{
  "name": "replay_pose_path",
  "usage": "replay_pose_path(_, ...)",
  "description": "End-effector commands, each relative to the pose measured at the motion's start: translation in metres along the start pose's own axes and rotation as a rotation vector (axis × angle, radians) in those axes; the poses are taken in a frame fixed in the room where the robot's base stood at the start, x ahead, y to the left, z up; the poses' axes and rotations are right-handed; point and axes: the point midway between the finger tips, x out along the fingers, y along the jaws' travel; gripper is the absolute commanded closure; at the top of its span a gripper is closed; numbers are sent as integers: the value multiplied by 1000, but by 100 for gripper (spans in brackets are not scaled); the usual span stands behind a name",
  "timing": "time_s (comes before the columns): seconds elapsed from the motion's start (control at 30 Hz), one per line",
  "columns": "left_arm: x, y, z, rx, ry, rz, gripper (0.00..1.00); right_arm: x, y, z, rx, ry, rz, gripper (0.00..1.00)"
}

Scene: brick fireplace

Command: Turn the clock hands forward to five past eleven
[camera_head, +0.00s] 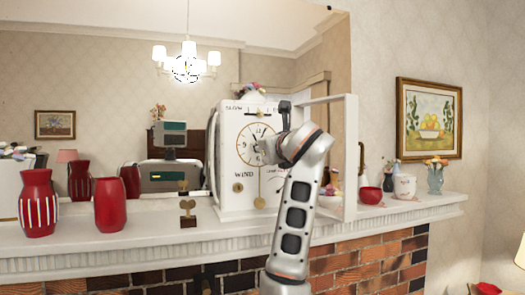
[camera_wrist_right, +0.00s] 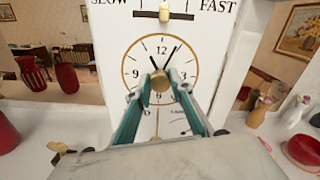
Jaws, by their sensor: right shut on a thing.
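A white mantel clock (camera_head: 229,200) stands on the mantel in the head view, its round dial (camera_head: 242,140) partly behind my right gripper (camera_head: 264,150). In the right wrist view the dial (camera_wrist_right: 133,62) is close up. One dark hand (camera_wrist_right: 172,55) points near 1, and a shorter-looking one (camera_wrist_right: 153,62) points near 11. My right gripper (camera_wrist_right: 160,82) is shut on the round brass knob (camera_wrist_right: 160,77) at the dial's centre. The fingers hide the lower dial. My left gripper is in neither view.
An open white frame (camera_head: 350,150) stands at the clock's right side. Red vases (camera_head: 110,205) are further left; a red bowl (camera_head: 370,195) and a white pot (camera_head: 405,186) are right.

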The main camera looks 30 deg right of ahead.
Motion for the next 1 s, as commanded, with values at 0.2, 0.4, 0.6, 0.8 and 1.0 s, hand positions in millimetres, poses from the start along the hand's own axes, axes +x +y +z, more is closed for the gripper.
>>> replay_pose_path(0.2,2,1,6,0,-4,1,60,0,0,0,64,-1,1,100)
replay_pose_path(0.4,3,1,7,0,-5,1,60,0,0,1,81,-1,1,100)
replay_pose_path(0.6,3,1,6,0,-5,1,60,0,0,1,81,-1,0,100)
replay_pose_path(0.8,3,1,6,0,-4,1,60,0,0,1,80,-1,0,62)
replay_pose_path(1.0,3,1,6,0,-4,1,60,0,0,0,80,-1,0,62)
